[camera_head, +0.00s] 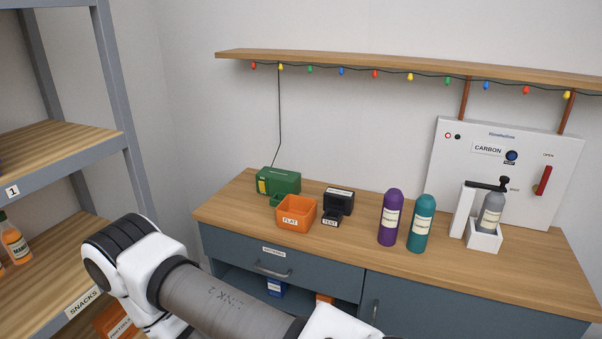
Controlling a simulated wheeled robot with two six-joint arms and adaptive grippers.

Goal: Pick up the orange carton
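An orange box-shaped thing (116,320) with a label sits on the lower level of the shelf rack at the bottom left, partly hidden behind my arm. I cannot tell which of the two is the carton. A white and grey arm link of mine crosses the bottom of the view. Neither gripper shows.
On the wooden counter (345,250) stand an orange open bin (296,213) labelled FLAT, a green box (279,181), a black device (339,201), purple (389,218) and teal (421,224) bottles, and a carbonating station (485,236). A blue thing (275,287) sits in the compartment.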

